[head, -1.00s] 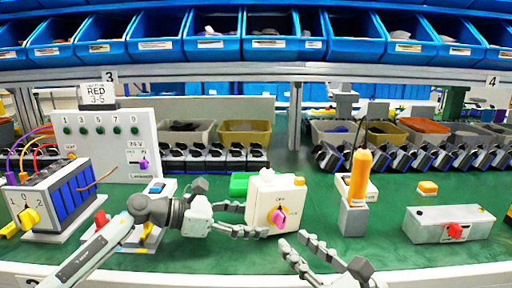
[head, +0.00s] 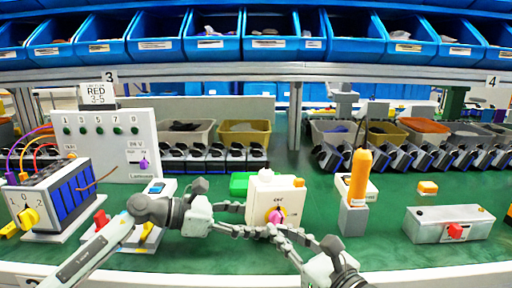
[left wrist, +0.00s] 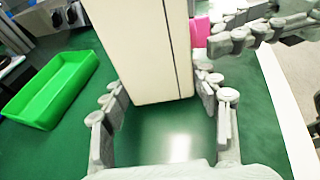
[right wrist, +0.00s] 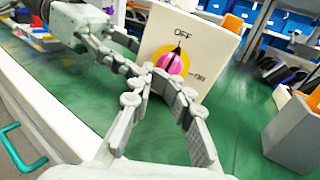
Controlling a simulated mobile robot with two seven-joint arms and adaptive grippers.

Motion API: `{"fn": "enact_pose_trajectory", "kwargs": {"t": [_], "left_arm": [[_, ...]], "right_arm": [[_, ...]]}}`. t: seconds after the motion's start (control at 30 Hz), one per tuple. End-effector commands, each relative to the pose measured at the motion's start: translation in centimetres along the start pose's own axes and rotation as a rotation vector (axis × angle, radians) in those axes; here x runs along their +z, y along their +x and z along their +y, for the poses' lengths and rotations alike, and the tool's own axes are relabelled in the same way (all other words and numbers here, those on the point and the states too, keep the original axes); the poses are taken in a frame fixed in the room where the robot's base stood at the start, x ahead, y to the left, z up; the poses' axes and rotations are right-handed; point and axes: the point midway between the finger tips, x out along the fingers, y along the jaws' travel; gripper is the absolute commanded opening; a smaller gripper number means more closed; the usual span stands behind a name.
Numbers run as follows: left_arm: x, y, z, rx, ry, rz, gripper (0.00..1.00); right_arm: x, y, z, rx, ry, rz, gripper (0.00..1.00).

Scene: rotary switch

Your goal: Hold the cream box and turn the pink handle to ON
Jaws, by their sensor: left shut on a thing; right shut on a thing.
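The cream box (head: 287,189) stands upright on the green bench top. My left gripper (head: 243,218) comes in from the left and is shut on the box; in the left wrist view the box (left wrist: 152,45) sits between its fingers. The pink handle (right wrist: 172,64) is on the box's front, on a yellow disc, with its black pointer toward the OFF label; ON is at the lower right. My right gripper (right wrist: 158,86) is shut on the handle, its fingertips at the handle's lower part. In the head view the fingers partly hide the handle (head: 276,215).
A green tray (left wrist: 52,88) lies behind the box. A grey block with an orange handle (head: 358,195) stands to the right, and a grey box with a red knob (head: 445,226) farther right. A blue switch unit (head: 62,195) stands at the left.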

Motion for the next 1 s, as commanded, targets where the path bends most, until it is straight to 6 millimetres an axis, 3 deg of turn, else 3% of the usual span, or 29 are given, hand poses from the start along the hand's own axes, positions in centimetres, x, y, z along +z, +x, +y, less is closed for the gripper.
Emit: {"fn": "enact_pose_trajectory", "kwargs": {"t": [0.5,1.0], "left_arm": [[0.13,-0.06,0.02,0.0,0.001,-0.002,0.44],[0.11,-0.04,-0.05,-0.002,0.002,-0.001,0.45]], "right_arm": [[0.0,0.0,-0.14,-0.003,0.061,0.0,0.0],[-0.15,0.01,-0.28,-0.009,1.204,-0.001,0.0]]}}
